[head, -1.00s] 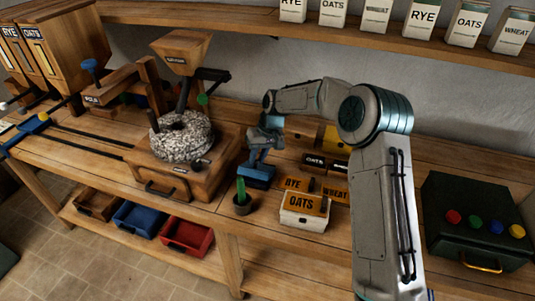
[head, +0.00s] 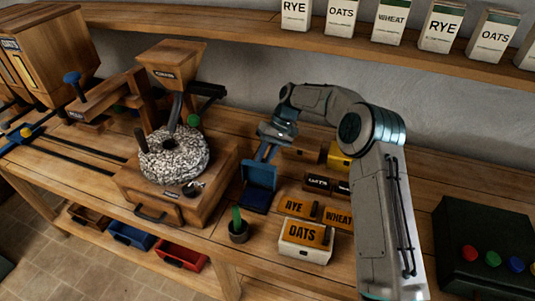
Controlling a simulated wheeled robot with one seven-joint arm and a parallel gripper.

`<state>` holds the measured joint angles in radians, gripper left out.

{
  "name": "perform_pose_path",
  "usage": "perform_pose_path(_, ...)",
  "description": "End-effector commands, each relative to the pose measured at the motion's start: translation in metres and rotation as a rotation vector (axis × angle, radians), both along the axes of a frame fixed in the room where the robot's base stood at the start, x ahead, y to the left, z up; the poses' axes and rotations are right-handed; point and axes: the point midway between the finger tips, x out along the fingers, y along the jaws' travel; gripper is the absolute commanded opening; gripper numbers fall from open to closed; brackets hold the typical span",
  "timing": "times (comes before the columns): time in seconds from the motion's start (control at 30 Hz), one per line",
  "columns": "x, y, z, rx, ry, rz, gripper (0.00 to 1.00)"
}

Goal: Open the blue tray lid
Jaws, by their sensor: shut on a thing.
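The blue tray (head: 254,204) sits on the bench between the stone mill and the labelled boxes. Its blue lid (head: 260,175) stands tilted up at the back of the tray, and a dark opening shows in front of it. My gripper (head: 266,153) reaches down from behind and above and is shut on the blue lid at its upper edge. The exact grip point is small and partly hidden by the fingers.
A small potted cactus (head: 238,228) stands in front of the tray. The stone mill (head: 172,155) is to the left. A white OATS box (head: 305,240) and orange RYE and WHEAT lids are to the right. A dark green case (head: 490,245) stands far right.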

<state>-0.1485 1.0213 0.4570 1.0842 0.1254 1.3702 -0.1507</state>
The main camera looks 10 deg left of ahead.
Motion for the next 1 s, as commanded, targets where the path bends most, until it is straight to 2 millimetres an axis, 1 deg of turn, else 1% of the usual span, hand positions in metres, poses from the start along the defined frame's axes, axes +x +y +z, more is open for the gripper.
perform_pose_path(0.03,0.001,-0.007,-0.012,-0.013,0.042,-0.001,0.00)
perform_pose_path(0.17,0.005,-0.009,-0.016,-0.006,0.116,-0.002,0.00)
perform_pose_path(0.5,0.012,-0.012,-0.021,-0.006,0.126,-0.004,0.00)
perform_pose_path(1.0,0.014,-0.011,-0.023,-0.005,0.125,-0.001,0.00)
